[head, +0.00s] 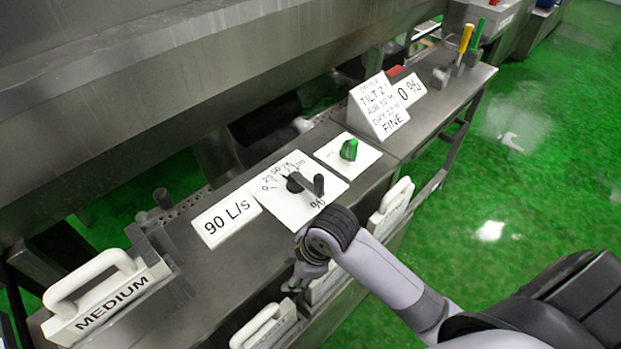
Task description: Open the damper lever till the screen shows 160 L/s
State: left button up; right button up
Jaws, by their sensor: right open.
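The damper lever (305,184) is a dark bar with an upright knob at its right end, mounted on a white dial plate (290,211) marked from 0 to 100 and %. The screen (227,218) left of the plate reads 90 L/s. My right gripper (305,272) is open, just in front of the dial plate near the bench's front edge, apart from the lever. Its fingers are small and partly hidden by its own wrist. My left gripper is not in view.
A green knob (349,149) on a white plate sits right of the dial. A folded sign (378,107) and a 0 % display (409,89) stand farther back. A MEDIUM plate with handle (105,300) is at left. Yellow and green levers (465,38) stand at the far end. Green floor lies right.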

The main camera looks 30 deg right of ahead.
jog(key=w+r+n, duration=0.1)
jog(key=w+n, duration=0.1)
jog(key=w+r+n, duration=0.2)
jog(key=n, duration=0.1)
jog(key=w+r+n, duration=0.2)
jog(key=w, duration=0.1)
jog(key=shift+d+g+h, duration=0.3)
jog(key=shift+d+g, duration=0.1)
jog(key=w+d+r+n, duration=0.3)
jog(key=w+r+n, duration=0.1)
jog(key=n, duration=0.1)
jog(key=n+g+h, duration=0.2)
jog(key=n, duration=0.5)
send_near(319, 177)
notch_tip(319, 177, down, 11)
jog(key=shift+f+p, duration=0.1)
jog(key=shift+p, duration=0.95)
jog(key=shift+c, duration=0.4)
grip_shut()
